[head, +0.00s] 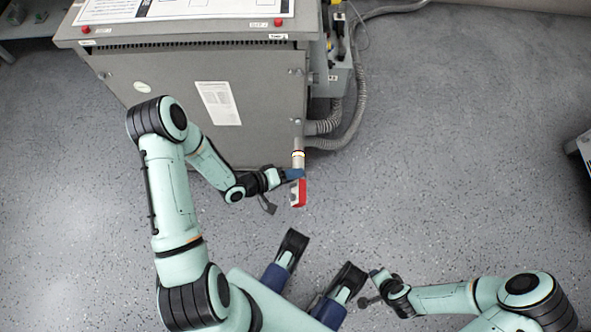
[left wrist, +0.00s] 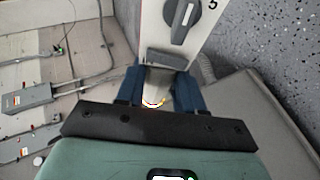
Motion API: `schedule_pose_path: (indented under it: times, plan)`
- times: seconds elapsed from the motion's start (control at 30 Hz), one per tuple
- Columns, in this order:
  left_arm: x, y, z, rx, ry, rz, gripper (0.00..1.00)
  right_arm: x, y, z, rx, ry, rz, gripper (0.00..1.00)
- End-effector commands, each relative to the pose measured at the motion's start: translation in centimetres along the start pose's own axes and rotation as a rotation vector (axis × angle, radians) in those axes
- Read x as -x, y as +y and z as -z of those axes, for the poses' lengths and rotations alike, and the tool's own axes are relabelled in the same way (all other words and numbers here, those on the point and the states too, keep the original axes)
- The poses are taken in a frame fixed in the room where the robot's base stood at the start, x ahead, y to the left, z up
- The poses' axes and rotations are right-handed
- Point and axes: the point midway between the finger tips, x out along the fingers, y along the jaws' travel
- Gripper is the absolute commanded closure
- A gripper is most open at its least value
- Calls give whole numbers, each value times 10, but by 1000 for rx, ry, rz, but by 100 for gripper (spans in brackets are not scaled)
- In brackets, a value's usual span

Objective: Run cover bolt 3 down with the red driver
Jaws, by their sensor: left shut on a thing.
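The red driver (head: 299,193) is in the head view at the lower right corner of the grey transformer cabinet. My left gripper (head: 297,175) is shut on the driver. The nose (head: 298,156) is at or close to the cover's lower right corner; I cannot tell whether it touches a bolt, and any bolt there is hidden. Bolts show higher on the right edge of the cover (head: 170,110). My right gripper (head: 375,275) is low, away from the cabinet.
Grey conduits (head: 345,133) curve down beside the cabinet's right side. Speckled floor (head: 450,150) is free to the right. A dark object (head: 580,150) stands at the right edge.

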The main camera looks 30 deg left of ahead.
Motion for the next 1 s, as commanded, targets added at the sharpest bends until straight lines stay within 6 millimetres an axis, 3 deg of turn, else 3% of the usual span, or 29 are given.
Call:
schedule_pose_path:
  times: [0.43,1.0]
  plan:
    - [1,2,0,1,0,-4,100,7,-7,8,6,25,12,66]
    - [-18,2,44,-2,1,-5,100,3,-3,4,3,14,6,66]
